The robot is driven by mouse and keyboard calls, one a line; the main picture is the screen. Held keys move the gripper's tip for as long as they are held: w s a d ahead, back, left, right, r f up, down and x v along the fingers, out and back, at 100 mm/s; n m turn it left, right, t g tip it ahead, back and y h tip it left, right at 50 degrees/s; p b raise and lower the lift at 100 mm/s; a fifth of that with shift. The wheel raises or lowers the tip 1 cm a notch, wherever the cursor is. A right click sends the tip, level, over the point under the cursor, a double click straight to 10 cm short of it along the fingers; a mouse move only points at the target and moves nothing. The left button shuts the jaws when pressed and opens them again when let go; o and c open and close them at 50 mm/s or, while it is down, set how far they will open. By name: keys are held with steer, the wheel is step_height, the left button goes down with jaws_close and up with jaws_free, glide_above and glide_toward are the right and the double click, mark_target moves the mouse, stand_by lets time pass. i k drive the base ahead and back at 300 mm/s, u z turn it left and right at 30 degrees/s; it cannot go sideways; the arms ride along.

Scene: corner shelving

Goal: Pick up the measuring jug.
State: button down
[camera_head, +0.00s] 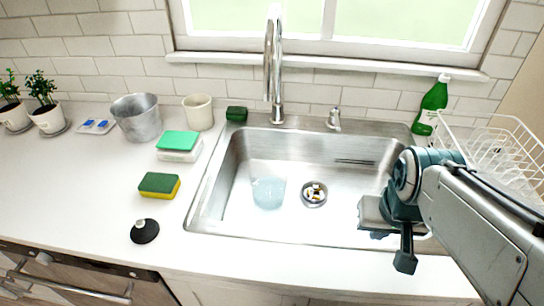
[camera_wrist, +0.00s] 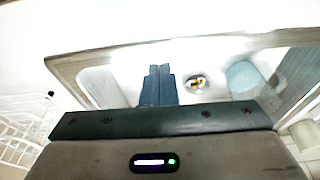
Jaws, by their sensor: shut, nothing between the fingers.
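A pale blue, see-through vessel, which looks like the measuring jug (camera_head: 268,192), is in the left part of the steel sink (camera_head: 232,165), near the drain (camera_head: 313,193). In the wrist view the jug (camera_wrist: 243,77) is at the right, beyond the drain (camera_wrist: 196,84). My gripper (camera_head: 405,262) is over the sink's front right corner, well to the right of the jug. Its two fingers (camera_wrist: 158,86) are together and empty in the wrist view. The jug's handle is not clear.
A tall faucet (camera_head: 273,70) stands behind the sink. A wire dish rack (camera_head: 500,150) and a green bottle (camera_head: 431,105) are at the right. Sponges (camera_head: 159,185), a black stopper (camera_head: 144,232), a metal bucket (camera_head: 137,118) and a cup (camera_head: 198,112) stand left.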

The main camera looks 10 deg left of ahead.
mark_target(269, 171)
steer(key=z, duration=0.75)
steer(key=k, duration=1.35)
steer(key=u, duration=0.3)
steer(key=i, duration=1)
steer(key=u, duration=0.05)
